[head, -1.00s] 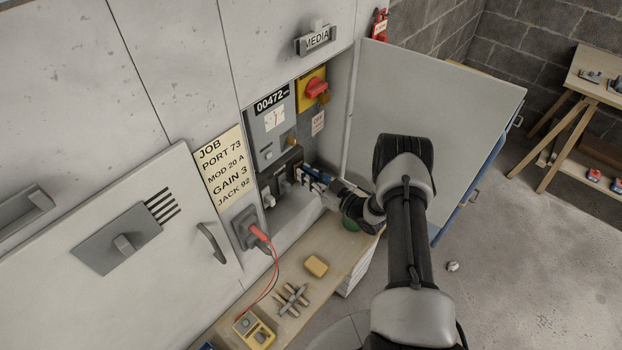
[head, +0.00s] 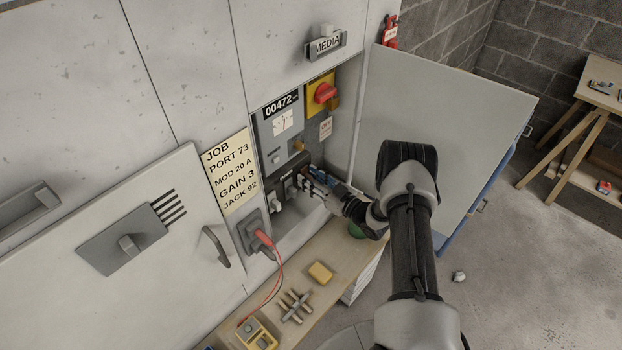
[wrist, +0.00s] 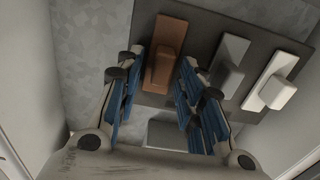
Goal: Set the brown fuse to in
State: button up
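The brown fuse (wrist: 165,50) shows in the wrist view on a dark fuse block (wrist: 208,45), leftmost of a row with a grey fuse (wrist: 229,68) and a white fuse (wrist: 272,82). My gripper (wrist: 160,70) is open, its blue-padded fingers to the left and right of the brown fuse's handle. I see no clear grip on it. In the head view, my gripper (head: 308,182) is at the fuse block inside the cabinet recess and hides the brown fuse. I cannot tell how deep the brown fuse sits.
Above the fuses are a grey meter box (head: 281,125) and a red rotary switch (head: 325,93) on a yellow plate. The open cabinet door (head: 440,130) stands right of my arm. A red-leaded plug (head: 258,238) is at lower left. A wooden bench (head: 340,258) lies below, with a yellow block (head: 320,272).

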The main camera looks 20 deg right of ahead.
jog(key=v, duration=1.2)
jog(key=shift+w, duration=0.1)
jog(key=w+d+r+g+h, duration=0.3)
jog(key=w+r+h, duration=0.3)
jog(key=w+r, duration=0.5)
jog(key=s+a+r+m+g+h, duration=0.1)
jog(key=s+r+m+h, duration=0.15)
jog(key=s+r, duration=0.55)
jog(key=s+a+r+m+g+h, duration=0.1)
jog(key=s+r+g+h, duration=0.2)
jog(key=r, duration=0.8)
jog(key=s+a+r+g, duration=0.1)
jog(key=s+a, duration=0.3)
jog(key=s, duration=0.6)
jog(key=s+a+m+g+y, duration=0.1)
jog(key=s+a, duration=0.4)
jog(key=s, duration=0.5)
jog(key=s+a+r+m+g+y, duration=0.1)
jog(key=s+a, duration=0.3)
jog(key=s, duration=0.6)
jog(key=shift+a+r+g, duration=0.3)
jog(key=shift+a+g, duration=0.1)
jog(key=shift+g, duration=0.1)
